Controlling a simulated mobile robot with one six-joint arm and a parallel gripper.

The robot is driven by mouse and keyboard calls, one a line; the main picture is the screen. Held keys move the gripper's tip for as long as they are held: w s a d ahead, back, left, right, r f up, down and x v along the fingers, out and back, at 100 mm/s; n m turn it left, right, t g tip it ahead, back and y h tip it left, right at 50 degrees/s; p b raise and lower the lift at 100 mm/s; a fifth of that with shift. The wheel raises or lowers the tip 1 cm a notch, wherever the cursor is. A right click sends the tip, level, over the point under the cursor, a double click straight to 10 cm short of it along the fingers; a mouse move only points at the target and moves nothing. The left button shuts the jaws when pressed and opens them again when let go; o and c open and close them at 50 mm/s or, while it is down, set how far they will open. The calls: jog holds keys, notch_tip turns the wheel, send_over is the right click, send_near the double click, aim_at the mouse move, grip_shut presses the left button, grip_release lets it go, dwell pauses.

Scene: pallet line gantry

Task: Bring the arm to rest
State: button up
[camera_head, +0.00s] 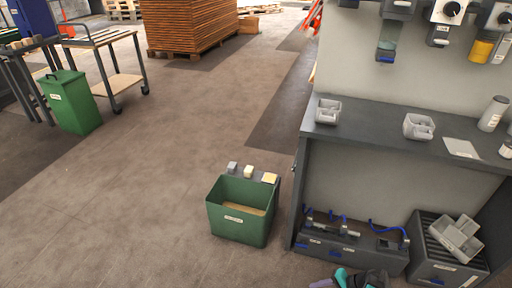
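A dark and teal part of my arm (362,279) shows at the bottom edge, right of the middle, in the head view. It is low, in front of the grey workbench and its bottom shelf. The frame cuts most of it off. I cannot make out the two fingers, or whether they hold anything.
A grey workbench (375,133) on the right carries small grey trays. Dark units (352,250) with blue hoses stand below it. An open green bin (238,225) stands left of it. A lidded green bin (72,101) and trolley (119,82) are far left. The middle floor is clear.

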jog(key=s+a+r+n+g+h+p, duration=0.4)
jog(key=s+r+p, duration=0.2)
jog(key=s+r, duration=0.2)
jog(key=s+a+r+n+g+h+p, duration=0.3)
jog(key=s+a+r+n+h+p, duration=0.1)
jog(key=s+r+p, duration=0.3)
jog(key=shift+s+a+r+g+h, duration=0.3)
jog(key=shift+s+a+r+g, duration=0.15)
jog(key=shift+s+a, duration=0.35)
